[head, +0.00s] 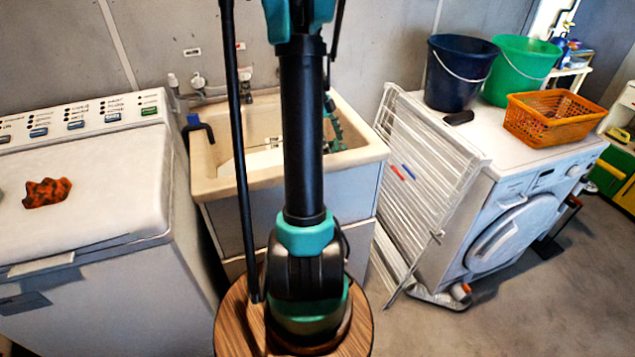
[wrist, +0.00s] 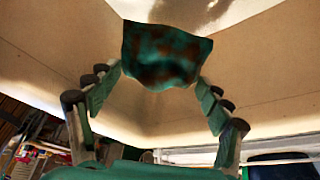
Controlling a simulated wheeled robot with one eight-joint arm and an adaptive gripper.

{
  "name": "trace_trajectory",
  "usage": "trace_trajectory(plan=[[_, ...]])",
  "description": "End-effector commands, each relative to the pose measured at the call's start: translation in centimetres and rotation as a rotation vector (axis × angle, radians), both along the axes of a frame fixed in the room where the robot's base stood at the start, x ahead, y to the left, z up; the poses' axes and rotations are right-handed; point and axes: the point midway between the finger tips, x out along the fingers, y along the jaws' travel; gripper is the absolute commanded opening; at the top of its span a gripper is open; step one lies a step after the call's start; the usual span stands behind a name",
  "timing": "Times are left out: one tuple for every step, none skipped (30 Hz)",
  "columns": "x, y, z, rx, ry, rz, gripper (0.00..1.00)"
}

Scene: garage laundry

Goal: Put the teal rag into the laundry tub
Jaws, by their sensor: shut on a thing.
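The teal rag (wrist: 162,52), blotched with brown, is between the fingertips of my gripper (wrist: 160,82) in the wrist view. My gripper is shut on it, with the fingers along its two sides. Behind the rag are the beige inner walls of the laundry tub (wrist: 265,65). In the head view the laundry tub (head: 225,183) stands against the wall at the centre. My arm covers its middle, and part of my gripper (head: 333,128) shows within the tub's opening. The rag is hidden there. I cannot tell whether it touches the tub.
A white washer (head: 90,200) with an orange-and-dark cloth (head: 47,192) stands left. A folded drying rack (head: 425,165) leans at right by another machine (head: 515,225), which bears a blue bucket (head: 458,75), a green bucket (head: 520,70) and an orange basket (head: 552,120). A tap (head: 205,88) is behind the tub.

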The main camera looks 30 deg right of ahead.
Motion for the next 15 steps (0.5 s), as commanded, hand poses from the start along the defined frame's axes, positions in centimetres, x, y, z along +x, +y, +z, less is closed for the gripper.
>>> trace_trajectory(plan=[[0.1,0.0,-1.4,0.000,0.000,0.001,0.50],[0.1,0.0,-2.1,0.000,0.000,0.001,0.50],[0.1,0.0,-3.1,0.000,0.000,0.001,0.50],[0.1,0.0,-3.8,0.000,0.000,0.001,0.50],[0.1,0.0,-4.6,0.000,0.000,0.001,0.50],[0.1,0.0,-5.6,0.000,0.000,0.002,0.50],[0.1,0.0,-6.3,0.000,0.000,0.002,0.50],[0.1,0.0,-7.0,0.000,0.000,0.002,0.50],[0.1,0.0,-8.0,0.000,0.000,0.002,0.50],[0.1,0.0,-8.6,0.000,0.000,0.002,0.50],[0.1,0.0,-9.3,0.000,0.000,0.002,0.50],[0.1,0.0,-10.0,0.000,0.000,0.002,0.50],[0.1,0.0,-10.6,0.000,0.000,0.002,0.50],[0.1,0.0,-11.1,0.000,0.000,0.002,0.50],[0.1,0.0,-11.6,0.000,0.000,0.002,0.50]])
